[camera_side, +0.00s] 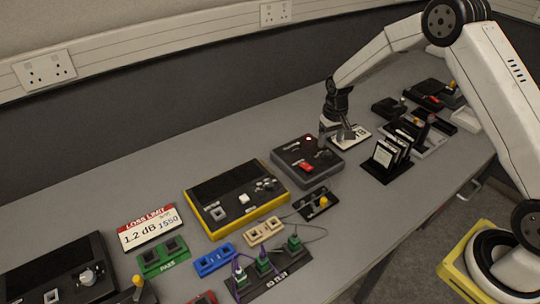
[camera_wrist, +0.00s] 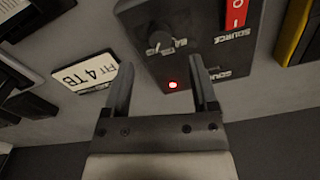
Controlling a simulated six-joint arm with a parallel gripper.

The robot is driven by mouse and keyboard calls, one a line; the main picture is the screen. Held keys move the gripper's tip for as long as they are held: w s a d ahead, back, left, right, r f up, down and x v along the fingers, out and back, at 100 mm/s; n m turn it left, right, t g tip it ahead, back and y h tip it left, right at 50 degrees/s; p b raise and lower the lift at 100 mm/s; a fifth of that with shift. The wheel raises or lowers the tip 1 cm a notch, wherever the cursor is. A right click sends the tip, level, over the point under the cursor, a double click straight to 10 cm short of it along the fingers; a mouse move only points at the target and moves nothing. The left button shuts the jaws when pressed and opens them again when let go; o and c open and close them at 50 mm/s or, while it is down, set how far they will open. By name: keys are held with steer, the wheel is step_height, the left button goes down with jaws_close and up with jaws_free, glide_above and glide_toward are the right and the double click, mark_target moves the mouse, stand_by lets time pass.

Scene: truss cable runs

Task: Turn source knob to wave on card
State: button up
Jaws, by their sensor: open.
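The source box (camera_side: 293,151) is dark grey with a red rocker switch and stands mid-table in the side view. In the wrist view the box (camera_wrist: 190,60) carries a black round knob (camera_wrist: 160,38) near its top left and a lit red lamp (camera_wrist: 172,85). The knob's setting and scale are too small to read. A white card (camera_wrist: 88,74) with black print, partly "4 TB", lies left of the box. My gripper (camera_wrist: 162,66) is open and empty, its fingers spread either side of the lamp. In the side view my gripper (camera_side: 344,133) hangs by the box's far right corner.
A yellow-edged meter (camera_side: 235,200) stands left of the source box. A rack of black cards (camera_side: 388,158) stands to the right, with dark devices behind it. Coloured adapters and a cable panel (camera_side: 268,278) are in front. Table is clear behind the meter.

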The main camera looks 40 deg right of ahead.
mark_target(328, 155)
steer(key=shift+r, duration=1.4)
steer(key=shift+s, duration=0.1)
steer(key=shift+s+a+r, duration=0.35)
steer(key=shift+r, duration=0.1)
steer(key=s+a+r+n+t, duration=0.1)
steer(key=s+a+r, duration=0.1)
steer(key=s, duration=0.5)
steer(key=s+a+r, duration=0.3)
steer(key=s, duration=0.4)
steer(key=s+a+r+n+t, duration=0.1)
steer(key=s+a+r, duration=0.1)
steer(key=s, duration=0.5)
steer(key=shift+s+a+r+n+t, duration=0.2)
steer(key=shift+s+a+n+t, duration=0.1)
steer(key=shift+a, duration=0.35)
